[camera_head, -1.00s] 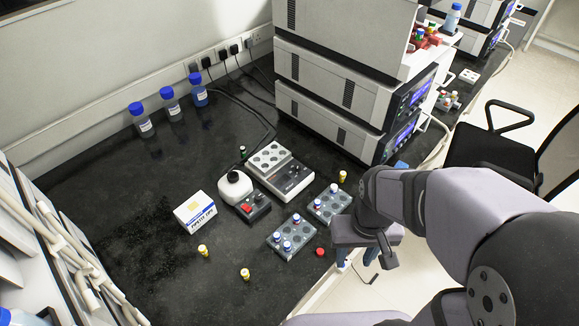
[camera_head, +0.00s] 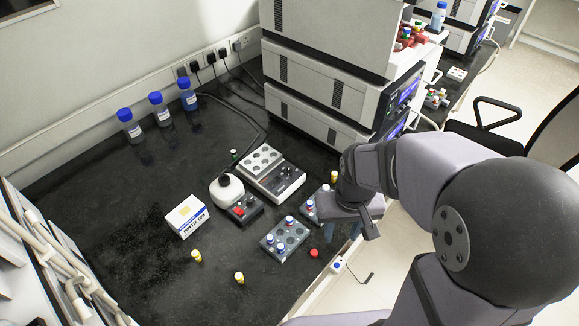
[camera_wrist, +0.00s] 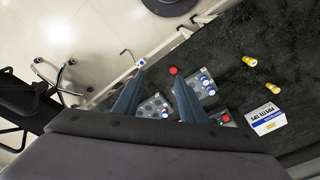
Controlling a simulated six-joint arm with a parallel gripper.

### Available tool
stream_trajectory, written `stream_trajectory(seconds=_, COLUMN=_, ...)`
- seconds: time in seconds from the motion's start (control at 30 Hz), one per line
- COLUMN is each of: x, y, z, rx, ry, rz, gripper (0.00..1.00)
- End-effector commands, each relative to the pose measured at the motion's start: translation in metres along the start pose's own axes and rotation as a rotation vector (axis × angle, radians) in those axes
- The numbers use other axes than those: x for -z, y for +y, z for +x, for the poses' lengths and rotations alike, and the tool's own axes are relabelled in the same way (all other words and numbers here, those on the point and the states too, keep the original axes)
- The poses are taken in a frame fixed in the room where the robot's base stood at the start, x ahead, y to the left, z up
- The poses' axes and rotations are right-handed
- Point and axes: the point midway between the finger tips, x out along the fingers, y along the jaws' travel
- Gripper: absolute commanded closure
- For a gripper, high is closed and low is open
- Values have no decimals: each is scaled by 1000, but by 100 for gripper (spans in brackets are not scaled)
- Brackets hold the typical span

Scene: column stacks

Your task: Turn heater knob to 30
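The heater (camera_head: 262,163) is a white block with round wells and a dark front control panel (camera_head: 287,178), on the black bench near the instrument stack. Its knob is too small to make out. The heater does not show clearly in the wrist view. My gripper (camera_head: 342,230) is above the bench's front edge, to the right of the heater and apart from it. In the wrist view my gripper (camera_wrist: 156,92) has its two blue fingers spread with nothing held between them.
Two vial racks (camera_head: 287,240) stand between heater and bench edge, one partly hidden by my gripper. A white-topped device with a red switch (camera_head: 239,211) stands left of the heater. A pipette tips box (camera_head: 187,216), yellow vials and a red cap (camera_head: 314,253) lie nearby. Tall instruments (camera_head: 320,100) stand behind.

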Motion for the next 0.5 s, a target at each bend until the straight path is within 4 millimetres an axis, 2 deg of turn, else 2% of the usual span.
stream_trajectory(seconds=0.03, x=23, y=-4, z=5, rx=-4, ry=19, rz=-5, gripper=62)
stream_trajectory(seconds=0.3, x=161, y=-39, z=32, rx=-12, ry=162, rz=-5, gripper=62)
stream_trajectory(seconds=0.4, x=205, y=-56, z=46, rx=-8, ry=214, rz=-3, gripper=62)
stream_trajectory(seconds=0.5, x=240, y=-72, z=59, rx=-2, ry=260, rz=-3, gripper=62)
